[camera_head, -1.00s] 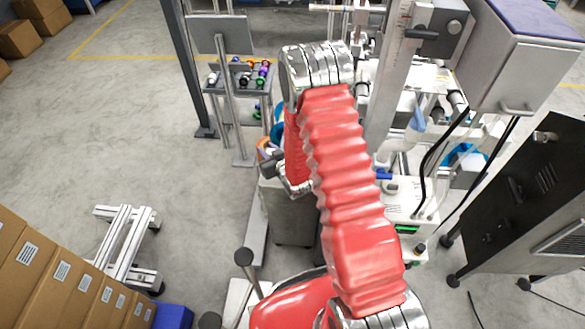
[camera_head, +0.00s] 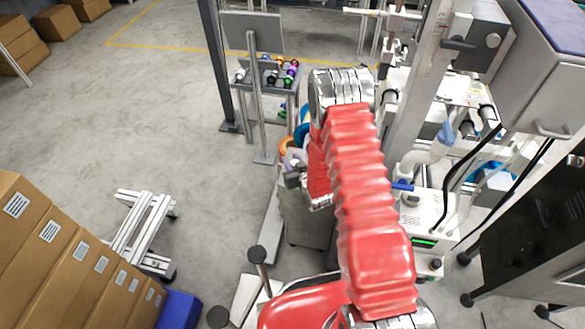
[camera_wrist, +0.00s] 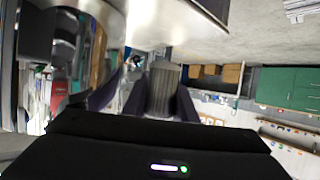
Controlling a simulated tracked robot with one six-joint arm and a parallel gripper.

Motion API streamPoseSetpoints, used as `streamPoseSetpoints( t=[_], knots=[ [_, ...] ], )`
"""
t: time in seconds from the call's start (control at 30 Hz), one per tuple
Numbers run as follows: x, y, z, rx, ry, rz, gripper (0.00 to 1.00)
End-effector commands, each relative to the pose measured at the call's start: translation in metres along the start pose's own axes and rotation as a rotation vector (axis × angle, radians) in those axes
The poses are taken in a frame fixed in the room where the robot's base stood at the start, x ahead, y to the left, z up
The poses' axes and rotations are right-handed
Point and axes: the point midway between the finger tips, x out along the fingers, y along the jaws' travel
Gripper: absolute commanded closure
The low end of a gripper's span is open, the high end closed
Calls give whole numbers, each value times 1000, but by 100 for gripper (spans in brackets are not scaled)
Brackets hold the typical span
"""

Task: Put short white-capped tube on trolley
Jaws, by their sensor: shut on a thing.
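My gripper (camera_head: 294,178) hangs beside the red arm in the head view, low in front of the shelf stand. In the wrist view my gripper (camera_wrist: 150,98) has its two dark fingers closed around a grey, ribbed, cylindrical tube (camera_wrist: 164,85). The tube's cap colour is hard to tell. A shelf stand (camera_head: 262,100) holds several short tubes with coloured caps (camera_head: 283,75), one white-capped tube (camera_head: 240,75) at its left. A low pale metal frame on casters (camera_head: 140,232) stands on the floor at left; I cannot tell which is the trolley.
Cardboard boxes (camera_head: 62,250) and a blue bin (camera_head: 178,310) fill the lower left. Lab equipment (camera_head: 425,215) and a dark cabinet (camera_head: 530,225) crowd the right. A grey post (camera_head: 215,65) stands beside the shelf. The floor at left is open.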

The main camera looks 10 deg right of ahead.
Motion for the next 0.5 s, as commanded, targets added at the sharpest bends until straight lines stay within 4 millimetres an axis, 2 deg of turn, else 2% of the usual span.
streamPoseSetpoints(
  t=[0.13, 0.4, 0.5],
  knots=[
    [2, -2, 6, -2, -1, -1, 98],
    [14, -1, 34, 0, -1, -2, 98],
    [15, -2, 37, -2, 1, -1, 98]
  ],
)
